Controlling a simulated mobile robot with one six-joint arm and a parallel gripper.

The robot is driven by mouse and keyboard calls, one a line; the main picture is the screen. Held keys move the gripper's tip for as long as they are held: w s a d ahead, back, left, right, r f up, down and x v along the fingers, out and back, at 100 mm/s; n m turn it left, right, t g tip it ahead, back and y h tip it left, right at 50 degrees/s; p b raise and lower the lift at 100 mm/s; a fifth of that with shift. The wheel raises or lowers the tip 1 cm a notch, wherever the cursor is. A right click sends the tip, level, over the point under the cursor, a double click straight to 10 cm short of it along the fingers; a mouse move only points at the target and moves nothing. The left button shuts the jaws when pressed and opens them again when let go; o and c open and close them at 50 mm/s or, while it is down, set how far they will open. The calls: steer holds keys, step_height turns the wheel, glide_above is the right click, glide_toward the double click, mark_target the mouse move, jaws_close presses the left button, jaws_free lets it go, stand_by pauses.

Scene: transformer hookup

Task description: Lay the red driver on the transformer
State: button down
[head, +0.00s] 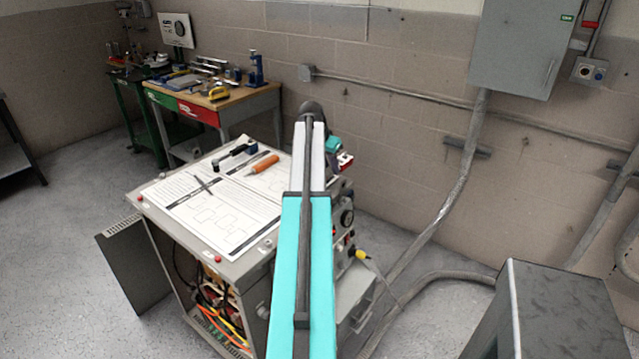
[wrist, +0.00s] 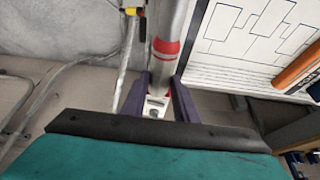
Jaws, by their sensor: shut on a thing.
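The transformer (head: 243,246) is the grey cabinet left of centre in the head view, with printed sheets on its flat top. My gripper (wrist: 162,92) shows purple fingers in the wrist view. They are shut on a silver, red-banded tool (wrist: 166,50), which I take as the red driver. In the head view my teal arm covers the transformer's right side, and the hold is not clearly visible there.
An orange-handled tool (head: 263,166), a dark ratchet-like tool (head: 235,152) and a thin dark tool (head: 207,187) lie on the top. Bare paper remains at the left and front. A grey box (head: 545,310) stands front right.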

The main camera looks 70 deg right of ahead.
mark_target(329, 176)
steer(key=shift+f+p, duration=0.45)
steer(key=shift+f, duration=1.65)
steer(key=shift+f, duration=0.1)
steer(key=shift+f+p, duration=0.6)
steer(key=shift+f, duration=1.15)
steer(key=c, duration=1.4)
jaws_free()
steer(key=shift+b+v, duration=1.4)
steer(key=shift+v, duration=4.6)
steer(key=shift+f, duration=0.1)
